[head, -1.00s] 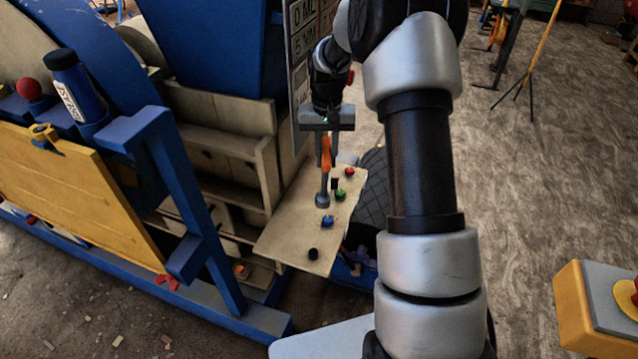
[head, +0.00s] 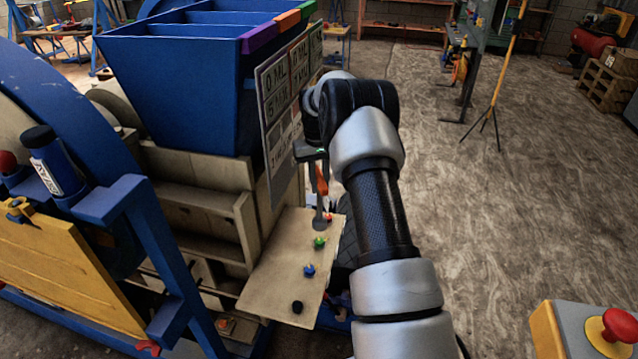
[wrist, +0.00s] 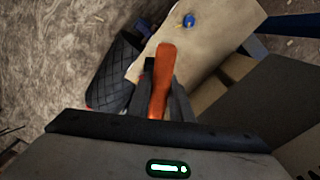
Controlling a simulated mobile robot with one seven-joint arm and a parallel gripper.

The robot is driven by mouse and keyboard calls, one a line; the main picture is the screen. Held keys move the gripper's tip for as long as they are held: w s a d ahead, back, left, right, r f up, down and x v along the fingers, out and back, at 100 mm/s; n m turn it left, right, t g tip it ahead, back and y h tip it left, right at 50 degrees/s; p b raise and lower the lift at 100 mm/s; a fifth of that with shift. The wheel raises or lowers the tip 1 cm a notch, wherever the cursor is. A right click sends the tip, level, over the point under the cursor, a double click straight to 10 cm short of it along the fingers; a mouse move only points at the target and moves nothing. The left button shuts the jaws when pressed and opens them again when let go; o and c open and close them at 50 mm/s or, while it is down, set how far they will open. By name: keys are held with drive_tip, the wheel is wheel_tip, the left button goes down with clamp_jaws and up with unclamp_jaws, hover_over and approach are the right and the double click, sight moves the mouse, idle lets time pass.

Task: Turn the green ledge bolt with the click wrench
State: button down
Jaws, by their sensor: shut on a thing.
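The click wrench (head: 321,181) has an orange handle and a grey head that points down. My gripper (head: 318,168) is shut on its handle above the far part of the ledge (head: 262,272). The orange handle also shows between the fingers in the wrist view (wrist: 161,85). The green bolt (head: 319,242) stands on the ledge, a little nearer the camera than the wrench head. The wrench head appears beside the red bolt (head: 328,217) and partly covers it; I cannot tell whether they touch. The green bolt is not visible in the wrist view.
A blue bolt (head: 309,270) and a black bolt (head: 297,307) stand nearer on the ledge. A sign board (head: 283,110) rises close to my gripper on the left. A blue hopper (head: 185,85) stands behind. A red button box (head: 600,335) is at lower right.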

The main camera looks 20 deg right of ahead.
drive_tip(key=shift+f+b, duration=1.2)
drive_tip(key=shift+f, duration=1.3)
drive_tip(key=shift+f+b, duration=1.05)
drive_tip(key=shift+f, duration=0.9)
drive_tip(key=m, duration=0.5)
drive_tip(key=shift+b, duration=0.35)
drive_tip(key=shift+m, duration=0.3)
